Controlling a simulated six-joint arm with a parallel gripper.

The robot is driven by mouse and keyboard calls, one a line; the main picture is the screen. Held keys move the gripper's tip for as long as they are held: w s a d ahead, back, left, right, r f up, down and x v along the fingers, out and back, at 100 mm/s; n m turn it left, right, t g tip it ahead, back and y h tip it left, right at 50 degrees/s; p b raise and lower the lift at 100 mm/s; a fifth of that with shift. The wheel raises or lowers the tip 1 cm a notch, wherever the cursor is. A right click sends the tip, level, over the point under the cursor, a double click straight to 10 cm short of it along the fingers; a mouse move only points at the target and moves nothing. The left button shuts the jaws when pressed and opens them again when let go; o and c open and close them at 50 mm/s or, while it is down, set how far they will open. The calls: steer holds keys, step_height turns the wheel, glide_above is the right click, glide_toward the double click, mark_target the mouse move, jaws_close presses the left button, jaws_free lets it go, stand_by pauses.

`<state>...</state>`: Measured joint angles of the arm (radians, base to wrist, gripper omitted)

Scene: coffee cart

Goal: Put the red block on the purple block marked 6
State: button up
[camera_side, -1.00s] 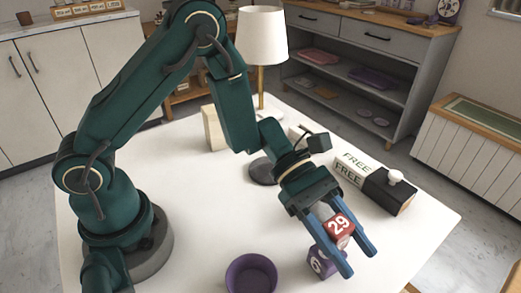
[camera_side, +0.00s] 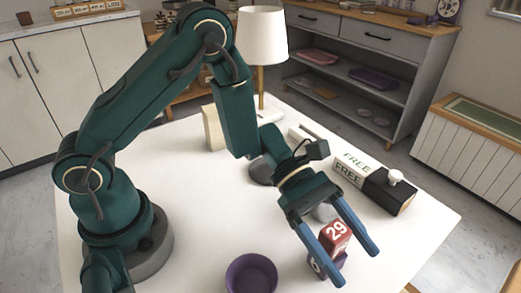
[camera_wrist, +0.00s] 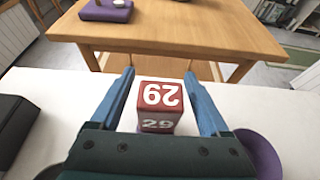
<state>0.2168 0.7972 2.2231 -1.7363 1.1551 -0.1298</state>
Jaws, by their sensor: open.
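The red block (camera_side: 335,237), marked 29, sits on top of the purple block (camera_side: 341,262), which is largely hidden behind the near finger in the side view. My gripper (camera_side: 356,265) is open, with its blue fingers spread on either side of the blocks. In the wrist view the red block (camera_wrist: 159,96) stands between the two open fingers (camera_wrist: 158,74), with a visible gap on each side of it.
A purple bowl (camera_side: 251,274) stands on the white table (camera_side: 210,220) left of the blocks. A black box (camera_side: 388,190) and a white box marked FREE (camera_side: 350,168) lie behind, to the right. A lamp (camera_side: 262,40) stands at the back.

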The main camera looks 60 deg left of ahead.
steer(key=v, duration=1.2)
steer(key=s+a+r+m+g+y, duration=0.1)
steer(key=s+r+m+y, duration=0.2)
steer(key=s+m+y, duration=0.45)
steer(key=s+a+r+m+t+y, duration=0.2)
steer(key=a+r+m+t+y, duration=0.1)
steer(key=a+m+t+y, duration=0.3)
steer(key=a+m, duration=0.2)
steer(key=m, duration=0.2)
steer(key=shift+s+a+t, duration=0.3)
steer(key=shift+s+a, duration=0.05)
steer(key=shift+a, duration=0.05)
